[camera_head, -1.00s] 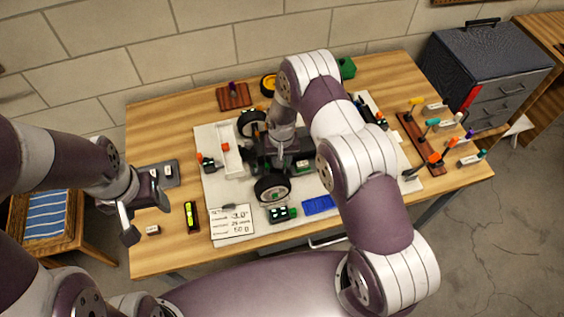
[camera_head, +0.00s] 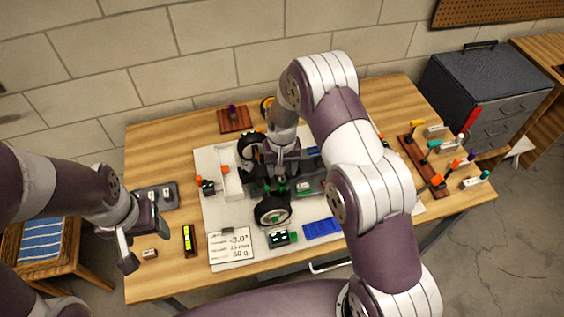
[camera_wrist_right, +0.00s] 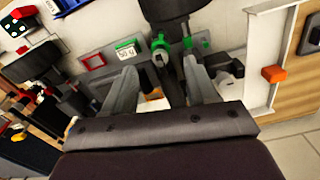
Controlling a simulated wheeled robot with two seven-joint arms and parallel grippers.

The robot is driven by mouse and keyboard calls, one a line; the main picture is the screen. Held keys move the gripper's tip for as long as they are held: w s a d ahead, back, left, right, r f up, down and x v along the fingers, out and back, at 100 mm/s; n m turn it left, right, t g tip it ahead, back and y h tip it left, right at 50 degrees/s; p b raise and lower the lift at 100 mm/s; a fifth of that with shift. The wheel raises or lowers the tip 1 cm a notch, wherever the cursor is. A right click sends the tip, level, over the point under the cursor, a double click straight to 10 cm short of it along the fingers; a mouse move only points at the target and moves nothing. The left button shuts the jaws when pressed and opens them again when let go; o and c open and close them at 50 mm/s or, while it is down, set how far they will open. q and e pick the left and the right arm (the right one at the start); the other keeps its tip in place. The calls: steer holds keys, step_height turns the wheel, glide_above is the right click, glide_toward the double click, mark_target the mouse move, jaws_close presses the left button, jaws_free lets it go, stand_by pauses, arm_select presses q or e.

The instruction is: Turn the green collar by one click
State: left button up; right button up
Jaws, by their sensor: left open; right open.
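The black RC car (camera_head: 310,183) with its dark wheels (camera_head: 272,210) stands on the white mat (camera_head: 214,226), partly hidden by my right arm. In the right wrist view, a green collar (camera_wrist_right: 160,44) sits on a grey shaft beside another green part (camera_wrist_right: 188,43). My right gripper (camera_wrist_right: 161,80) is open, its fingers pointing toward these green parts, with the collar just beyond and between the tips. I cannot tell whether they touch. In the head view my right gripper (camera_head: 284,166) is over the car. My left gripper (camera_head: 143,238) is open and empty at the table's left edge.
A written card (camera_head: 232,248), a blue tray (camera_head: 322,228) and a small device with a green end (camera_head: 279,238) lie along the front. A rack of coloured-handled tools (camera_head: 422,165) stands at right. A yellow-lit level (camera_head: 189,240) lies front left.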

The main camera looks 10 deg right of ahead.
step_height(320, 180, up, 5)
steer(key=shift+r+b, duration=0.15)
steer(key=shift+b, duration=0.2)
